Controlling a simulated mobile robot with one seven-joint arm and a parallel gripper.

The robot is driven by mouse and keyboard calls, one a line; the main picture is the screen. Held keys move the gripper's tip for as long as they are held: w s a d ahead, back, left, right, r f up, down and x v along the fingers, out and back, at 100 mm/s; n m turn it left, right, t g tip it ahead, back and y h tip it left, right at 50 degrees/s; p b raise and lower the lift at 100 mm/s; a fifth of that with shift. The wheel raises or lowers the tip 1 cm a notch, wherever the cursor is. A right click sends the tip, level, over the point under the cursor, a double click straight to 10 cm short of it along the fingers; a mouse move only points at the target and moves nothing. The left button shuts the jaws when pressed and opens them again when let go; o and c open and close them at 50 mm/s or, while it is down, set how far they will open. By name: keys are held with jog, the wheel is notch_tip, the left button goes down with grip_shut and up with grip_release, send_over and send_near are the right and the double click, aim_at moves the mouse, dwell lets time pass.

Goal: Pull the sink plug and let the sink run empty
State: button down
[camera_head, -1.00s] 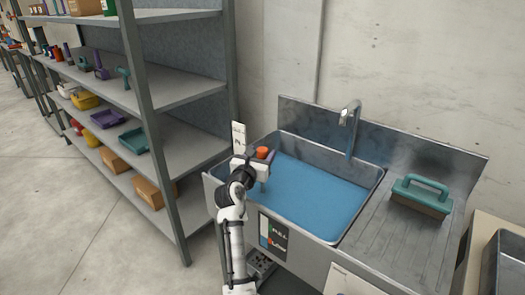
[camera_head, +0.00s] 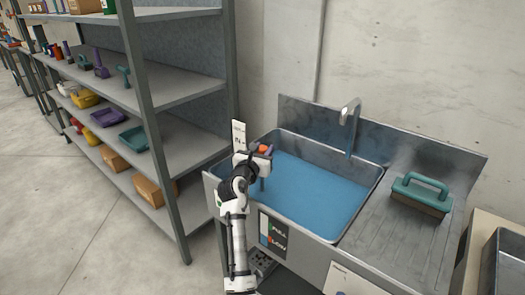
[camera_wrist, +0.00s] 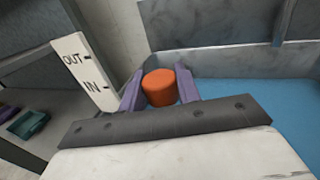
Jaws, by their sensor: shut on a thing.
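The steel sink (camera_head: 374,190) holds blue water (camera_head: 315,190). An orange knob (camera_head: 265,149) stands at the left end of the basin, and it also shows in the wrist view (camera_wrist: 158,87). My gripper (camera_head: 262,156) is shut on the orange knob, with one purple finger on each side of it in the wrist view (camera_wrist: 160,92). Below the knob, a plug at the bottom is not visible. A white sign with "OUT" above "IN" (camera_wrist: 86,72) stands just left of the knob; it also shows in the head view (camera_head: 238,136).
A faucet (camera_head: 350,115) rises behind the basin. A teal-handled brush (camera_head: 420,194) lies on the drainboard (camera_head: 390,235) at right. A grey shelf rack (camera_head: 165,150) with bins stands close on the left. A label (camera_head: 273,236) is on the sink front.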

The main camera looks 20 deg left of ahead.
jog(key=shift+r+p, duration=2.5)
jog(key=shift+p, duration=0.2)
jog(key=shift+r, duration=0.1)
jog(key=c, duration=1.1)
grip_release()
jog(key=shift+o, duration=0.5)
jog(key=shift+s, duration=0.1)
jog(key=shift+s+f, duration=0.2)
jog(key=shift+s, duration=0.1)
jog(key=s+b, duration=0.2)
jog(key=s, duration=1.1)
jog(key=shift+a, duration=0.25)
